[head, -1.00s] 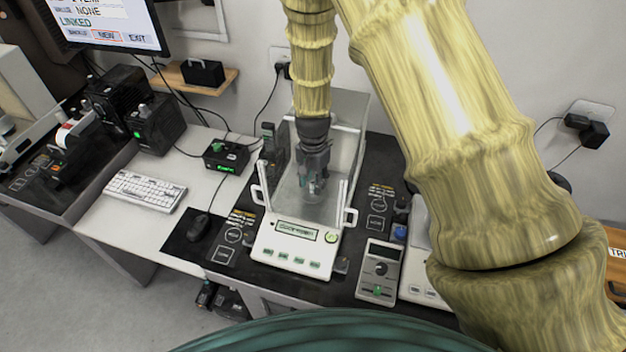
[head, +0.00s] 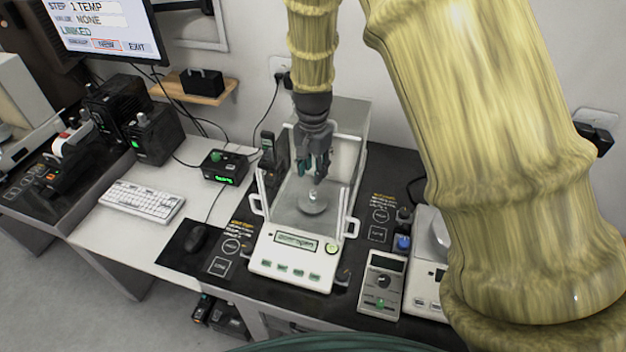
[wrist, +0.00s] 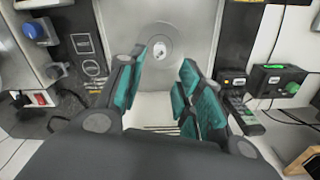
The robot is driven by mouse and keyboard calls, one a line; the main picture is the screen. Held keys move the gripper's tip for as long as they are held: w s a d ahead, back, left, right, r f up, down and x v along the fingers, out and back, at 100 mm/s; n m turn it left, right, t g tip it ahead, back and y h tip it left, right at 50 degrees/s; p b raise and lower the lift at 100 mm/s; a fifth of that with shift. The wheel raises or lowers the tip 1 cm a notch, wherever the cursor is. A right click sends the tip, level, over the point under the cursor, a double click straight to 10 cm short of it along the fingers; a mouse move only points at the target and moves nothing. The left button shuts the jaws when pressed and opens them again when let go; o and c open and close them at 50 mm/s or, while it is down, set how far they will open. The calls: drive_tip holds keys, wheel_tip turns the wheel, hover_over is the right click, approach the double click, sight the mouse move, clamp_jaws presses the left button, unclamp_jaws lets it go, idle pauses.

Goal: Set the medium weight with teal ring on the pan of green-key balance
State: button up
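The green-key balance (head: 294,262) stands on the dark mat with its clear draft shield around the pan. A small metal weight (head: 315,193) stands on the round pan (head: 308,208); the weight also shows from above in the wrist view (wrist: 160,48). Its teal ring cannot be made out at this size. My gripper (head: 317,177) is above the weight, inside the shield, and apart from it. In the wrist view its teal-padded fingers (wrist: 165,97) are spread wide with nothing between them.
The shield's clear walls and white frame posts (head: 346,200) stand close around my gripper. A second balance (head: 428,265) and a grey control unit (head: 382,284) are to the right. A box with a green knob (head: 225,167), a mouse (head: 196,239) and a keyboard (head: 141,201) are to the left.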

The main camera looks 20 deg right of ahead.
drive_tip(key=shift+r+b, duration=0.5)
drive_tip(key=shift+r, duration=1.4)
drive_tip(key=shift+r, duration=0.1)
